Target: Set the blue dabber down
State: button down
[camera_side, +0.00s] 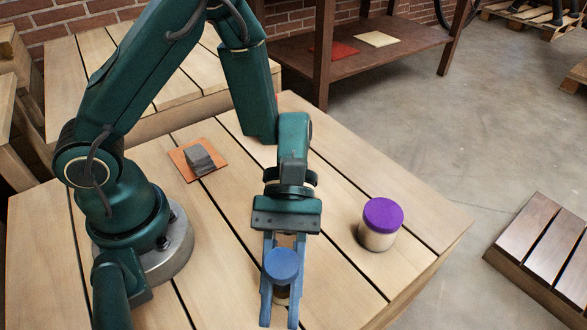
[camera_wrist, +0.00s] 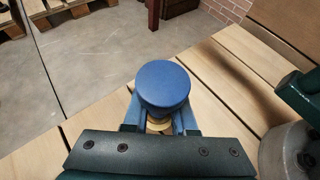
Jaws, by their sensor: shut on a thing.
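The blue dabber (camera_side: 282,264) has a round blue top and stands upright between the fingers of my gripper (camera_side: 281,296). My gripper is shut on it, near the front of the slatted wooden table. In the wrist view the blue dabber (camera_wrist: 163,84) shows its top face, with a pale part below it between the fingers of my gripper (camera_wrist: 160,118). The dabber's lower end is mostly hidden by the fingers and its own top, so I cannot tell whether it touches the table.
A jar with a purple lid (camera_side: 382,216) stands to the right on the table (camera_side: 330,165). A grey block (camera_side: 199,158) sits on an orange square (camera_side: 180,160) at the back left. The boards between jar and gripper are clear. The table's right edge lies beyond the jar.

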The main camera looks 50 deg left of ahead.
aim_at(282, 304)
jog(key=shift+f, duration=1.9)
jog(key=c, duration=0.7)
grip_release()
jog(key=shift+f, duration=0.1)
